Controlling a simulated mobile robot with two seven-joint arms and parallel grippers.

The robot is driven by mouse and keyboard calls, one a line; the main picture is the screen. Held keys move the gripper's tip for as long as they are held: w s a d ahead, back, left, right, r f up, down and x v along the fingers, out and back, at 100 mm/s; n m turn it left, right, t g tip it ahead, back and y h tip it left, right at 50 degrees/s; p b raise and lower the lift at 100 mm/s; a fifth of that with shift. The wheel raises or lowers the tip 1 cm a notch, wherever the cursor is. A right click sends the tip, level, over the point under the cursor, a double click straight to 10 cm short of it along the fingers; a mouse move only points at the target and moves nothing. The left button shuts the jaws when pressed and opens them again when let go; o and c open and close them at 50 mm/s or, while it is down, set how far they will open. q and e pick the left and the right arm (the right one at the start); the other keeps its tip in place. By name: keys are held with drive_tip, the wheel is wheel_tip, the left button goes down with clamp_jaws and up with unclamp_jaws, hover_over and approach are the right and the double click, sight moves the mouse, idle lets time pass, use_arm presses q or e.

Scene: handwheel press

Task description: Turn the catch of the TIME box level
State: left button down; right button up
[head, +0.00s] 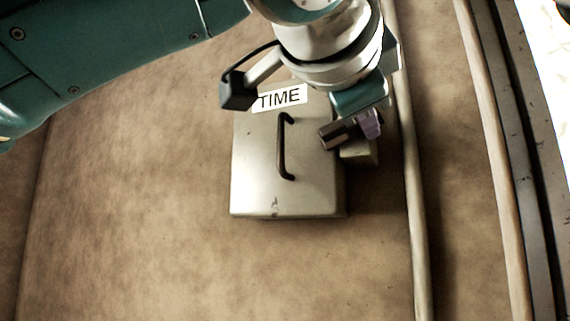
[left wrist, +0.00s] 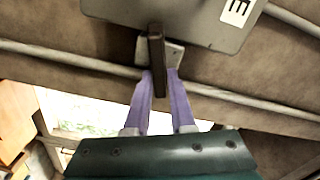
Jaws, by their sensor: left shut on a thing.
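The TIME box (head: 256,160) is a pale metal box with a dark bar handle (head: 284,148) on its lid and a white TIME label (head: 280,97) at its top edge. Its catch (head: 338,134) is a dark brown bar at the right side, partly hidden by my gripper. In the left wrist view the catch (left wrist: 156,55) stands out from a pale block at the box's edge (left wrist: 190,14). My left gripper (head: 369,124) is shut on the catch. Its purple fingers (left wrist: 160,74) lie on either side of the bar. I cannot tell exactly how level the catch is.
A pale rail (head: 412,190) runs just right of the box, with another rail (head: 490,130) farther right. The brown surface (head: 130,220) left of and below the box is clear. My left arm covers the top left.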

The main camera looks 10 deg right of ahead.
use_arm(q)
drive_tip(key=shift+f+m+b, duration=0.2)
drive_tip(key=shift+f+m, duration=0.05)
drive_tip(key=shift+m, duration=0.7)
drive_tip(key=shift+f+m+b, duration=0.2)
drive_tip(key=shift+m, duration=0.75)
drive_tip(key=c, duration=0.8)
unclamp_jaws()
drive_tip(key=shift+c, duration=0.2)
drive_tip(key=shift+r, duration=0.1)
